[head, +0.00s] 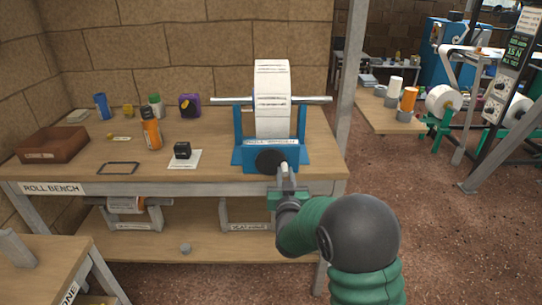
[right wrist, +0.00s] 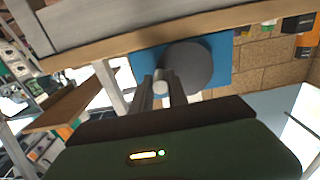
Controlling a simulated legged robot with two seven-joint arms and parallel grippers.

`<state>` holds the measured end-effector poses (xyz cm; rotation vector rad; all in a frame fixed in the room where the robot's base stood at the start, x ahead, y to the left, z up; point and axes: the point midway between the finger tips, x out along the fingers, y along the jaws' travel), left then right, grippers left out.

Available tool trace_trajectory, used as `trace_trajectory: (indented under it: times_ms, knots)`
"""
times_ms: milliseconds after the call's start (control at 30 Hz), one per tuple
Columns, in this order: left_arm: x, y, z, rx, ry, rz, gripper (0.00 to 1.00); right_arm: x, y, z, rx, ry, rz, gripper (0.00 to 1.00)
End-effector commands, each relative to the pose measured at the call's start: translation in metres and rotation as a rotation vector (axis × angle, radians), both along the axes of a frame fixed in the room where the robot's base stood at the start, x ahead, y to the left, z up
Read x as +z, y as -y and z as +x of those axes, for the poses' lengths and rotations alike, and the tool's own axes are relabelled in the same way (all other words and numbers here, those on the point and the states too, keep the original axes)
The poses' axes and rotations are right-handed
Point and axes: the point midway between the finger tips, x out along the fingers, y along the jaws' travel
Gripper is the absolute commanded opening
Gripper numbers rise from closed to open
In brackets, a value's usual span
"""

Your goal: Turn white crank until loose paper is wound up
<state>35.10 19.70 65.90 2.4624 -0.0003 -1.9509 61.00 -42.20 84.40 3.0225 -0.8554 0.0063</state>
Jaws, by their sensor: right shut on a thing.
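The white paper roll (head: 272,95) sits on a metal rod in a blue stand (head: 304,155) at the bench's front right. Paper reaches down its front to the stand; I cannot tell how much is loose. A dark round disc (head: 270,160) is on the stand's front; it also shows in the right wrist view (right wrist: 190,68). My right gripper (head: 285,181) is shut on the white crank handle (right wrist: 160,88) beside the disc's lower right. The fingers partly hide the handle. My left gripper is not in view.
The wooden bench (head: 215,150) holds a brown tray (head: 54,144), an orange bottle (head: 151,134), a black box (head: 182,150) on a white card and other small items at left. A grey post (head: 348,80) stands right of the stand. A second table (head: 385,117) is behind it.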

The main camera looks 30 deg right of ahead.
Motion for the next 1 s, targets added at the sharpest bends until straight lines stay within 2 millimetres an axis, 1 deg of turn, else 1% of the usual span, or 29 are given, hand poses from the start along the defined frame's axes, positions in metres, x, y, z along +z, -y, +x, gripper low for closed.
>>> trace_trajectory:
  times_ms: [33, 167, 200, 267, 300, 400, 600, 767, 800, 867, 900, 1000]
  knots:
    - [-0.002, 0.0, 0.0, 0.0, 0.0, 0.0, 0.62, -0.004, 0.0, 0.0, 0.0, -0.005, 0.002, 0.08]
    - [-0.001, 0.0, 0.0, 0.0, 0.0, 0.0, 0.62, -0.003, 0.0, 0.0, 0.0, -0.005, 0.002, 0.08]
    - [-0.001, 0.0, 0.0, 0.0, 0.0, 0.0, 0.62, -0.003, 0.0, 0.0, 0.001, -0.005, 0.002, 0.17]
    - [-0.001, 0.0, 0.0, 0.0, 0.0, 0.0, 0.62, -0.003, -0.001, 0.0, 0.001, -0.005, 0.002, 0.09]
    - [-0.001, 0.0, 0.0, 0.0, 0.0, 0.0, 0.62, -0.003, -0.001, 0.0, 0.001, -0.005, 0.002, 0.08]
    - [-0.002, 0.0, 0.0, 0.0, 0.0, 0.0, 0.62, -0.005, -0.001, 0.0, 0.001, -0.005, 0.002, 0.08]
    - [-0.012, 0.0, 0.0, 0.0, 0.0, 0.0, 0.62, -0.015, -0.006, 0.003, 0.002, -0.005, 0.002, 0.09]
    - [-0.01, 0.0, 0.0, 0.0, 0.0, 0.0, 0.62, -0.013, -0.006, 0.003, 0.003, -0.004, 0.001, 0.09]
    - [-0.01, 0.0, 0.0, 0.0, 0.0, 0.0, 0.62, -0.013, -0.007, 0.004, 0.003, -0.004, 0.001, 0.19]
    - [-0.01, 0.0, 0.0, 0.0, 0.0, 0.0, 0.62, -0.013, -0.007, 0.004, 0.004, -0.004, 0.001, 0.11]
    - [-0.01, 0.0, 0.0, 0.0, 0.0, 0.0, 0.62, -0.013, -0.007, 0.004, 0.004, -0.003, 0.001, 0.09]
    - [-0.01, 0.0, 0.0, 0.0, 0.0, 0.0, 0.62, -0.012, -0.007, 0.004, 0.005, -0.003, 0.001, 0.09]
